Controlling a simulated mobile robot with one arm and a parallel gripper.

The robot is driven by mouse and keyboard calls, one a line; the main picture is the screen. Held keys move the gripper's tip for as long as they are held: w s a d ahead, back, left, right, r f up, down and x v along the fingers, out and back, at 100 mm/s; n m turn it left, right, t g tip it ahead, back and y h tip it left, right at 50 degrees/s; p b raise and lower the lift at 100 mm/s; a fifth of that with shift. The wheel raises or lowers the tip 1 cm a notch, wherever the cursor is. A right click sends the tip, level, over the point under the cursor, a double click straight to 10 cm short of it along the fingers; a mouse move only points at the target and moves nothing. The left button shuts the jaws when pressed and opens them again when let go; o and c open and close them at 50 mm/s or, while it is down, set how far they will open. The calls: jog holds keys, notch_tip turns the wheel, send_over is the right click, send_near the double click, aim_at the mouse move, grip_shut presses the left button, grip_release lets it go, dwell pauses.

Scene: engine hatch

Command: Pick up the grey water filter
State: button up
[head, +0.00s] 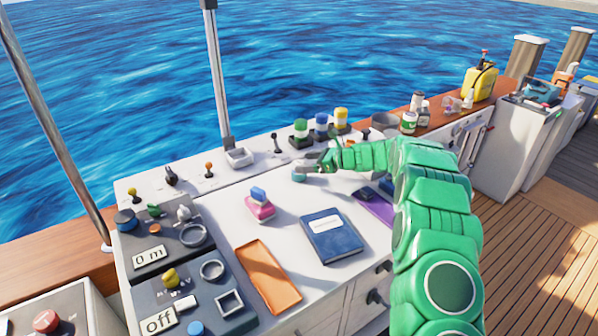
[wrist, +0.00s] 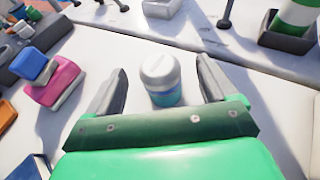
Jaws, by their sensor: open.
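The grey water filter (wrist: 161,82) is a short, pale grey cylinder with a blue-teal lower band. It stands upright on the white console top in the wrist view. My gripper (wrist: 160,85) is open, with one finger to the left of the filter and one to the right, and a visible gap on both sides. In the head view my gripper (head: 309,169) is low over the console, and the filter (head: 298,172) shows only in part beside the fingers. The filter's lowest part is hidden behind the gripper's body in the wrist view.
Green (head: 302,130), blue (head: 322,124) and yellow (head: 341,118) banded filters stand in dark holders behind. A pale, empty-looking holder (head: 240,157) is at the back. A pink block (head: 260,208), blue book (head: 331,236) and orange tray (head: 267,277) lie nearer.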

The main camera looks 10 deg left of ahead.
aim_at(301, 163)
jog(key=shift+x, duration=2.75)
jog(key=shift+s+r, duration=0.1)
jog(key=c, duration=1.2)
